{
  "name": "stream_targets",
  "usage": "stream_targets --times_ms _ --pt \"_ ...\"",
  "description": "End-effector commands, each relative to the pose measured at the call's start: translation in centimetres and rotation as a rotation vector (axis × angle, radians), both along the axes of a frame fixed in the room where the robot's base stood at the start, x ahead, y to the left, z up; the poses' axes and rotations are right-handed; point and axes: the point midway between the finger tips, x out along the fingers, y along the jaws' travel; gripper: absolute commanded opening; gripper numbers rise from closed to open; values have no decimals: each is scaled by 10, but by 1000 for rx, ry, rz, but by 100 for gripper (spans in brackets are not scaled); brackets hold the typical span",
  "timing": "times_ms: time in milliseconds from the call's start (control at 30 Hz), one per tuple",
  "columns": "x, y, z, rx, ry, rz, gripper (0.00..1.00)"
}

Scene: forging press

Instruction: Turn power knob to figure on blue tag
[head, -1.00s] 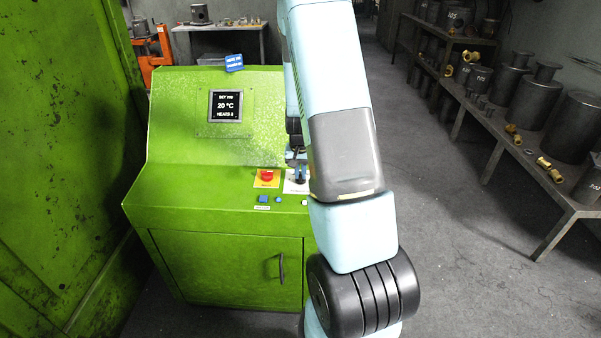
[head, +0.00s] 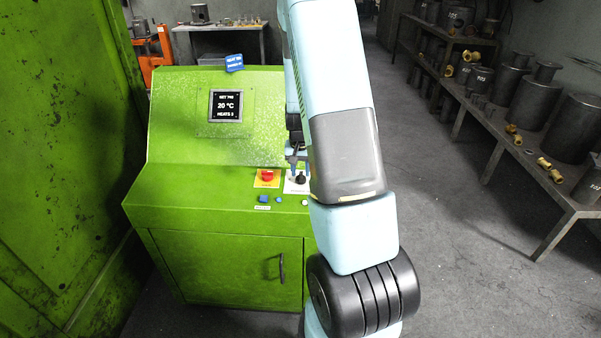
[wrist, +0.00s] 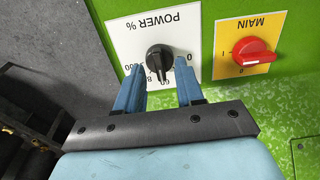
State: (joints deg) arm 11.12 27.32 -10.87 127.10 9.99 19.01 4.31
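The black power knob (wrist: 159,60) sits on a white "POWER %" plate (wrist: 190,22) in the wrist view. Its scale shows 0, 60, 80 and 100; some figures are hidden by my fingers. My gripper (wrist: 160,93) is open, with one blue finger either side of the knob's near edge and a gap to it. The knob also shows in the head view (head: 300,178), beside my arm. The blue tag (head: 234,63) stands on top of the green console; its white print is too small to read surely.
The red main switch (wrist: 254,57) on its yellow plate is right beside the power plate. The console (head: 222,215) carries a display (head: 226,106) reading 20 °C. A bench with metal parts (head: 540,190) stands at the right.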

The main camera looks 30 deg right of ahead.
Motion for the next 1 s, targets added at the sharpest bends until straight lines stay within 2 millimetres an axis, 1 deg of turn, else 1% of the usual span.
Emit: stream_targets --times_ms 400,600,700,800,1000 --pt "-6 5 70 -2 -4 1 37" --pt "-10 8 100 -1 -3 2 37" --pt "-11 9 111 0 -2 0 37" --pt "-13 9 118 0 0 0 37" --pt "-13 9 123 0 1 1 37"
